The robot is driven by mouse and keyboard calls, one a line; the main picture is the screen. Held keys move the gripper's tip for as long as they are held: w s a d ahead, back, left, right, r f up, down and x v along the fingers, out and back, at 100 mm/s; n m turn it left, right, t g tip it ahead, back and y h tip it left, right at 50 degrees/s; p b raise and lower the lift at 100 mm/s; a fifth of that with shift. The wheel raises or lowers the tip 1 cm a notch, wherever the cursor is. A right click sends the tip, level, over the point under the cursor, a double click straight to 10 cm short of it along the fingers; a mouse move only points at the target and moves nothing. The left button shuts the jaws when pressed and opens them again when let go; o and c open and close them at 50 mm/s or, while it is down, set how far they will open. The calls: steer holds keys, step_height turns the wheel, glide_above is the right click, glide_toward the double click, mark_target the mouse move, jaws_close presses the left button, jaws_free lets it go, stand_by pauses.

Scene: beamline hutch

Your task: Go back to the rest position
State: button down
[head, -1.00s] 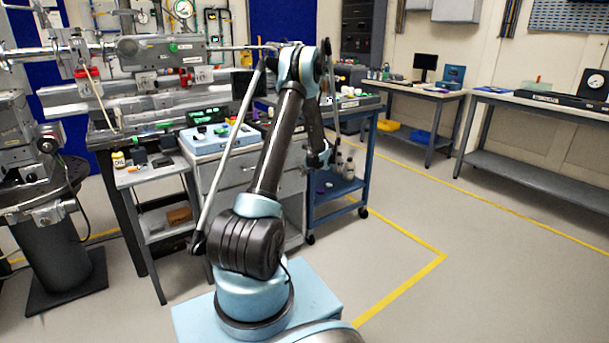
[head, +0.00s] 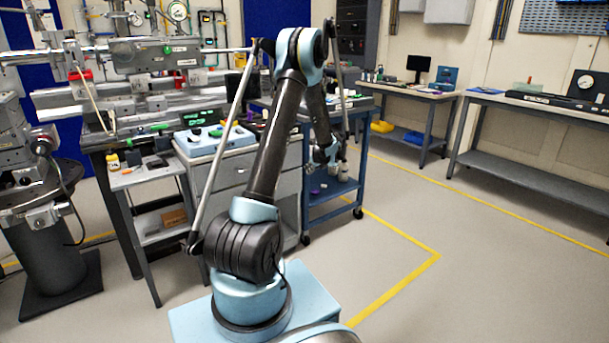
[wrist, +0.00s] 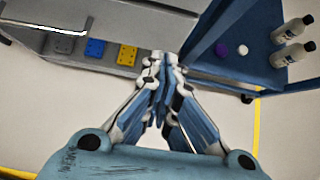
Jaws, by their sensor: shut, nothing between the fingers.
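My gripper (wrist: 162,85) is shut and empty in the wrist view, its fingertips together above the floor. Behind the fingers are the edges of a grey cabinet and a blue cart. In the head view my arm stands up from its base and bends over at the top. Its lower end with the wrist hangs in front of the blue cart (head: 333,200); the fingers are too small there to make out.
The grey drawer cabinet (head: 232,178) stands left of the cart with a blue-white tray (head: 200,146) on top. Bottles (wrist: 291,30) stand on the cart's shelf. A small side table (head: 140,178) stands at the left. Floor is clear on the right (head: 480,260).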

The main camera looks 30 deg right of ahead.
steer(key=s+a+r+n+g+y, duration=0.1)
steer(key=a+r+n, duration=0.4)
steer(key=a, duration=0.4)
steer(key=a+r+n+g, duration=0.1)
steer(key=a+r+n, duration=0.2)
steer(key=a+r, duration=0.45)
steer(key=s+a+r+n+g, duration=0.15)
steer(key=s+a+n, duration=0.25)
steer(key=a, duration=0.6)
steer(key=s+a+r+n+g, duration=0.1)
steer(key=s+a+r+n, duration=0.25)
steer(key=a, duration=0.55)
steer(key=s+a+n+g, duration=0.1)
steer(key=s+a+n, duration=0.8)
steer(key=s+a, duration=0.35)
steer(key=s+a+f+n+h, duration=0.1)
steer(key=s+a+f+n, duration=0.1)
steer(key=s+n, duration=0.3)
steer(key=s+a+f+n+g, duration=0.1)
steer(key=s+f+n, duration=0.3)
steer(key=s, duration=0.7)
steer(key=shift+s+a+f+n+h, duration=0.4)
steer(key=shift+a+n, duration=0.4)
steer(key=shift+n, duration=0.05)
